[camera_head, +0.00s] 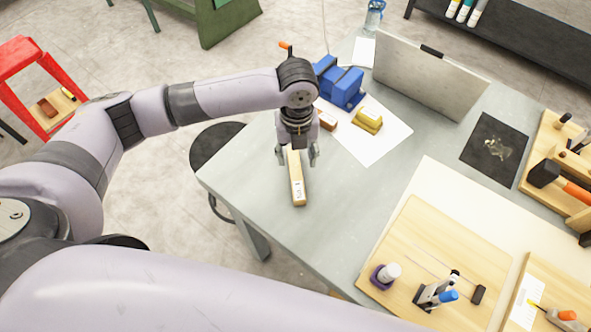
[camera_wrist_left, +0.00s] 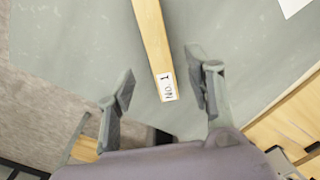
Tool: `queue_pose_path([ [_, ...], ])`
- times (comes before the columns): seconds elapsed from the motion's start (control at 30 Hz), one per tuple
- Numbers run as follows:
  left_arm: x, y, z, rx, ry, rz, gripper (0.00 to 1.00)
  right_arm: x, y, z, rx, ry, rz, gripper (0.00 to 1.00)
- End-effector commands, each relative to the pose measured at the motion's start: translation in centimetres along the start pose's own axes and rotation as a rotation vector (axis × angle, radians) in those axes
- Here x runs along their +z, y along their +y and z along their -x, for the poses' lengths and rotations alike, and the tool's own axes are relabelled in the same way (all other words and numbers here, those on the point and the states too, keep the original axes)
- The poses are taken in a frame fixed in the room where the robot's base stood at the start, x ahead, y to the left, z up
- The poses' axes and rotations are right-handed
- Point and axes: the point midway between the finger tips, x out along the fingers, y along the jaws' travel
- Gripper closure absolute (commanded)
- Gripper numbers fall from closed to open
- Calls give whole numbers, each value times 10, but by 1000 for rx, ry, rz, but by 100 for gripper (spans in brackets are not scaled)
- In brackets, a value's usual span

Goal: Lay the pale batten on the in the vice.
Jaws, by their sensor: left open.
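The pale batten (camera_head: 297,184) lies on the grey table near its left edge, with a white label at its near end. The blue vice (camera_head: 340,83) is on the table beyond the gripper, partly hidden by my left arm. My right gripper does not show.
A white sheet (camera_head: 376,142) with a yellow block (camera_head: 367,120) and a brown block (camera_head: 327,121) lies by the vice. A grey panel (camera_head: 425,76) stands behind. Wooden boards (camera_head: 420,235) with tools fill the right. A dark stool (camera_head: 208,146) stands left of the table.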

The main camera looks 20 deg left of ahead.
Motion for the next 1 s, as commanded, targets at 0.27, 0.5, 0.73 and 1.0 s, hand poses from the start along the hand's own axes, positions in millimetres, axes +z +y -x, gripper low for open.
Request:
queue_pose_path([
  [0.27, -2, 1, -20, 1, 2, -1, 52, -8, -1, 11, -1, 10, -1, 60],
  [0.5, -2, 3, -55, 1, 1, -2, 52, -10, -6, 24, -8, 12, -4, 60],
  [0.73, -2, 2, -63, 0, -1, -2, 52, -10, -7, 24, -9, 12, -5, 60],
  [1.0, -2, 2, -63, -1, -1, -2, 64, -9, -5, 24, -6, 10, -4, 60],
])
